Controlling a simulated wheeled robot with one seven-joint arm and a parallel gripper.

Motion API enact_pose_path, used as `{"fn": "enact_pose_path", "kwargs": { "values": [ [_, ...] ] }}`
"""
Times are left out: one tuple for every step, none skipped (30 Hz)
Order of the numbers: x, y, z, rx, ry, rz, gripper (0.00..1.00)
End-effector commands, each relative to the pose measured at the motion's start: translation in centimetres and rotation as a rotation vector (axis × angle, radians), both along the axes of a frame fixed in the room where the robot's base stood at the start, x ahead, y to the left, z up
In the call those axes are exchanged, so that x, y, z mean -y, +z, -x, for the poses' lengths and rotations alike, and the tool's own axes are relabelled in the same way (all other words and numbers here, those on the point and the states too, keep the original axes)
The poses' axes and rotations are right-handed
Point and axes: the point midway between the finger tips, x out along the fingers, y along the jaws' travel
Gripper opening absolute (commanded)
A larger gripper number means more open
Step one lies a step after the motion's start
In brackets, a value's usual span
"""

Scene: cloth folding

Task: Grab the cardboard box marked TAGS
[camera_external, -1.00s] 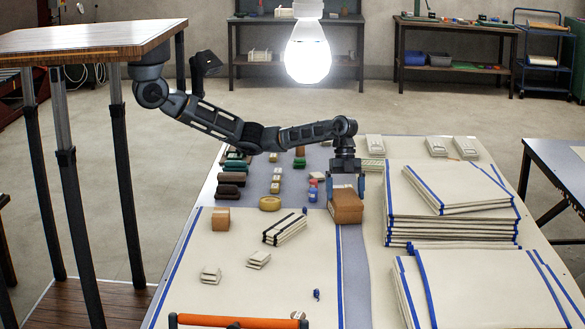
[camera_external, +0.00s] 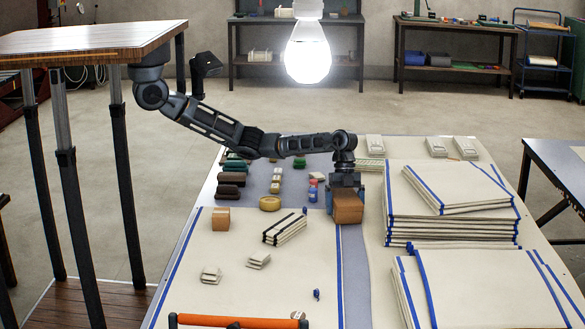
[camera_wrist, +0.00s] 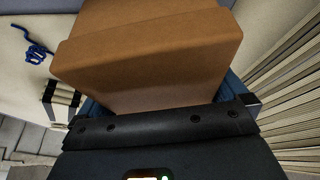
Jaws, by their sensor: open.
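A brown cardboard box (camera_external: 348,209) stands on the table beside the stacks of cream cloth. It fills the top of the wrist view (camera_wrist: 150,62). No TAGS marking can be read on it. My gripper (camera_external: 346,189) points down over this box, with its blue fingers open at either side. In the wrist view the box lies between the fingers, close to the gripper body. The lower fingertips are hidden, and I cannot tell whether they touch the box. A smaller tan box (camera_external: 220,219) stands farther left, also without a readable marking.
Cloth stacks with blue edges (camera_external: 450,222) rise close on the right. Strapped cloths (camera_external: 285,228), a yellow tape roll (camera_external: 270,203) and small bottles (camera_external: 313,190) lie to the left. An orange-handled bar (camera_external: 240,321) is at the front. A lit bulb (camera_external: 308,52) hangs above.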

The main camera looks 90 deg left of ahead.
Motion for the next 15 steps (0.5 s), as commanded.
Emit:
{"fn": "enact_pose_path", "kwargs": {
  "values": [
    [0.01, -0.05, 0.02, -0.001, 0.001, 0.000, 1.00],
    [0.01, -0.08, 0.01, 0.000, 0.001, 0.000, 1.00],
    [0.00, -0.13, 0.01, 0.000, 0.001, 0.000, 1.00],
    [0.00, -0.15, 0.01, 0.000, 0.001, 0.000, 1.00],
    [-0.01, -0.17, 0.00, 0.000, 0.001, 0.000, 1.00],
    [-0.01, -0.18, -0.01, 0.000, 0.001, 0.000, 1.00],
    [-0.02, -0.19, 0.00, 0.000, 0.001, 0.000, 1.00],
    [-0.02, -0.19, 0.00, 0.000, 0.001, 0.000, 1.00],
    [-0.02, -0.18, 0.00, 0.000, 0.001, 0.000, 1.00],
    [-0.02, -0.18, 0.00, 0.000, 0.001, 0.000, 1.00],
    [-0.02, -0.18, 0.00, 0.000, 0.001, 0.000, 1.00],
    [-0.02, -0.18, 0.00, 0.000, 0.001, 0.000, 0.98],
    [-0.02, -0.18, 0.00, 0.000, 0.001, 0.000, 0.95],
    [-0.03, -0.18, -0.01, 0.000, 0.000, 0.000, 0.92],
    [-0.02, -0.17, -0.02, 0.000, 0.000, 0.000, 0.89]
  ]
}}
